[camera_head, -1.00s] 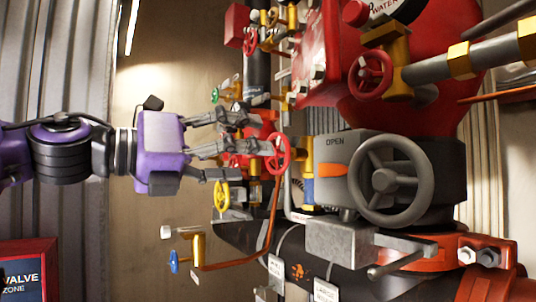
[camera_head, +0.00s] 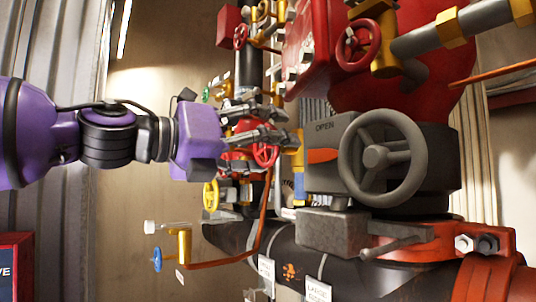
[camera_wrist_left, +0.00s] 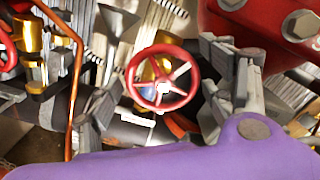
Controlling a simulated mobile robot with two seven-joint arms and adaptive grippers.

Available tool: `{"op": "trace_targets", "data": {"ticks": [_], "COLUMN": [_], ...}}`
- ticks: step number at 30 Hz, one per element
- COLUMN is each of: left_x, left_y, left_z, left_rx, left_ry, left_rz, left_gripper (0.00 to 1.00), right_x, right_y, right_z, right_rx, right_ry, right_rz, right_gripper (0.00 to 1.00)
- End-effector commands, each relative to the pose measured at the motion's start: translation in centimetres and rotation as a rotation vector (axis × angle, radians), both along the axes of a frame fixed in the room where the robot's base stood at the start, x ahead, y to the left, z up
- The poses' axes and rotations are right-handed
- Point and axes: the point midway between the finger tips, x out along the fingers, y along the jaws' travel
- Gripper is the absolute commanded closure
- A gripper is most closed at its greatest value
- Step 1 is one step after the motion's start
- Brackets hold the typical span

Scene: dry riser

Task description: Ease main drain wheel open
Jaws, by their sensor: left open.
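A small red handwheel (camera_head: 265,154) on the riser pipework is the wheel facing my left gripper; I cannot read a label naming it main drain. In the head view it shows just below the lower finger. In the left wrist view the red wheel (camera_wrist_left: 163,85) with pale spokes sits between the two fingers, with no clear contact. My left gripper (camera_head: 288,125) is open and empty, reaching in from the left. Its fingers also show at both sides of the left wrist view (camera_wrist_left: 165,88). My right gripper is out of view.
A large grey handwheel (camera_head: 381,158) on a grey box marked OPEN stands to the right. Another red wheel (camera_head: 358,44) is above it. A yellow wheel (camera_head: 210,195) and a blue wheel (camera_head: 157,259) lie below left. A copper-coloured pipe (camera_head: 262,225) runs below the small red wheel.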

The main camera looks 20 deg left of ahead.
Motion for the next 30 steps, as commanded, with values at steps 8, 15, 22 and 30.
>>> {"op": "trace_targets", "data": {"ticks": [8, 15, 22, 30], "left_x": [0.15, 0.15, 0.16, 0.15], "left_y": [-0.2, -0.18, -0.17, -0.18], "left_z": [0.09, 0.07, 0.04, 0.04], "left_rx": [0.0, 0.0, -0.001, -0.037], "left_ry": [-0.001, 0.0, 0.0, 0.03], "left_rz": [-0.001, -0.001, -0.001, -0.001], "left_gripper": [0.26, 0.46, 0.7, 0.7], "right_x": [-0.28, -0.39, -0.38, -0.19], "right_y": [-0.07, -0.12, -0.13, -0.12], "right_z": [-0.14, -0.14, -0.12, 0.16], "right_rx": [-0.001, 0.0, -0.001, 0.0], "right_ry": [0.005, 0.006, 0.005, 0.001], "right_rz": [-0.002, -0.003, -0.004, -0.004], "right_gripper": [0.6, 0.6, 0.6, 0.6]}}
